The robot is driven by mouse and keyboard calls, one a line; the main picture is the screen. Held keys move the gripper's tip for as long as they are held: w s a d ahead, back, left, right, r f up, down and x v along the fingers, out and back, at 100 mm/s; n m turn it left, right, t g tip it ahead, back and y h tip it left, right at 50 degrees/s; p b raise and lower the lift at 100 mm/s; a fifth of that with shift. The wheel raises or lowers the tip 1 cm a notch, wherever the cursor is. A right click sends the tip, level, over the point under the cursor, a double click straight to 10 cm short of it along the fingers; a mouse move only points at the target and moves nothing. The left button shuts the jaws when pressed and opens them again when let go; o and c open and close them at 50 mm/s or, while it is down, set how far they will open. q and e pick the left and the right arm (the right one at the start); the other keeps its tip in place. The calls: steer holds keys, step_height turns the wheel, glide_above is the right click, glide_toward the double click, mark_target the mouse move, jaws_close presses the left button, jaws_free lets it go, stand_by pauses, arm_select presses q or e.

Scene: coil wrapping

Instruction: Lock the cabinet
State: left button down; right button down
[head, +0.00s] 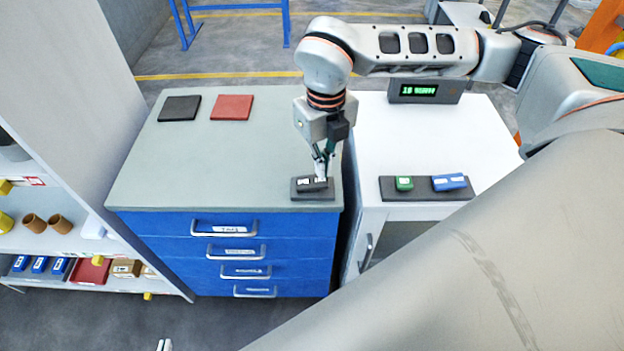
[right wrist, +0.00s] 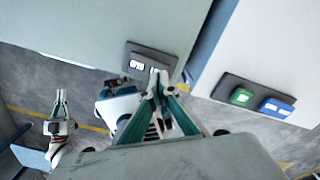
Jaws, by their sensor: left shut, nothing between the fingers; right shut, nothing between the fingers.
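The blue drawer cabinet (head: 170,222) has a grey top and several labelled drawers, all flush. A dark plate (head: 301,195) with a black rocker-like block with white marks (head: 309,184) sits at its front right corner; it also shows in the right wrist view (right wrist: 137,65). My right gripper (head: 320,177) is shut and empty, pointing down right at this block; whether it touches is unclear. My left gripper (head: 164,345) is shut and empty, low at the bottom edge, away from the cabinet.
A white cabinet (head: 471,122) stands on the right with a green-lit display (head: 418,90), a green block (head: 404,184) and a blue block (head: 449,182) on a dark plate. Black (head: 179,108) and red (head: 232,107) squares lie on the grey top. A shelf (head: 60,238) stands left.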

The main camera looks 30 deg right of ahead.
steer(key=shift+f+b, duration=0.65)
steer(key=shift+f, duration=0.55)
stand_by(0.5)
steer(key=shift+r+p, duration=1.4)
steer(key=shift+r, duration=0.6)
steer(key=shift+r+p, duration=1)
steer(key=shift+r, duration=0.55)
steer(key=shift+s+f, duration=0.1)
